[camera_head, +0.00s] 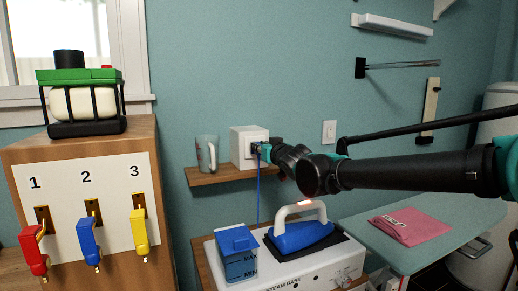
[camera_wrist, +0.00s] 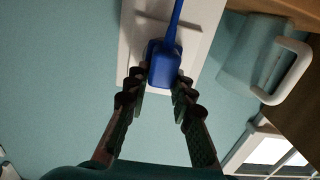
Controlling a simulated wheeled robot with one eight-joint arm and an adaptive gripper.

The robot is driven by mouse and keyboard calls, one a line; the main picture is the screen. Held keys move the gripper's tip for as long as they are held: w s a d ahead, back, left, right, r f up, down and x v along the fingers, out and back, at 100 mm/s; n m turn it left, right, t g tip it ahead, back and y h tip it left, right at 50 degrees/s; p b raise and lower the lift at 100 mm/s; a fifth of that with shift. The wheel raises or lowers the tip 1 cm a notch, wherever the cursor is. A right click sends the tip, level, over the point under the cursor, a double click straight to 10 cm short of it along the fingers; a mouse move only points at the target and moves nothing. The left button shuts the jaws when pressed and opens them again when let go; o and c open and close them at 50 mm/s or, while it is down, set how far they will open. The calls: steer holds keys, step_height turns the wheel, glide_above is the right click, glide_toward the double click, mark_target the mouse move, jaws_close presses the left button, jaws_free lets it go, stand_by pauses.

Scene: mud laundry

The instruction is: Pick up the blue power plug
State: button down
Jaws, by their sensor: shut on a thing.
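The blue power plug (camera_wrist: 163,66) shows in the wrist view, against the white socket box (camera_head: 247,146). A blue cord (camera_wrist: 175,22) runs from it, and in the head view the cord (camera_head: 259,192) hangs down from the box. My gripper (camera_wrist: 158,84) is shut on the plug, with one finger on each side of its body. In the head view my gripper (camera_head: 261,149) is at the front of the socket box and hides most of the plug. The plug is at the box face; I cannot tell how deep it sits.
The box and a mug (camera_head: 207,154) stand on a wooden wall shelf (camera_head: 215,179). Below are a steam base (camera_head: 293,277), its blue tank (camera_head: 238,256) and an iron (camera_head: 299,236). Red, blue and yellow handles hang on a numbered panel (camera_head: 85,185). An ironing board (camera_head: 440,235) is at right.

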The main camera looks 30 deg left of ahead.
steer(key=shift+r, duration=0.15)
step_height(320, 180, up, 7)
steer(key=shift+s+d, duration=0.1)
steer(key=shift+d, duration=0.05)
steer(key=f+v, duration=0.1)
steer(key=v, duration=1.8)
steer(key=shift+s+d, duration=0.2)
steer(key=shift+d, duration=0.05)
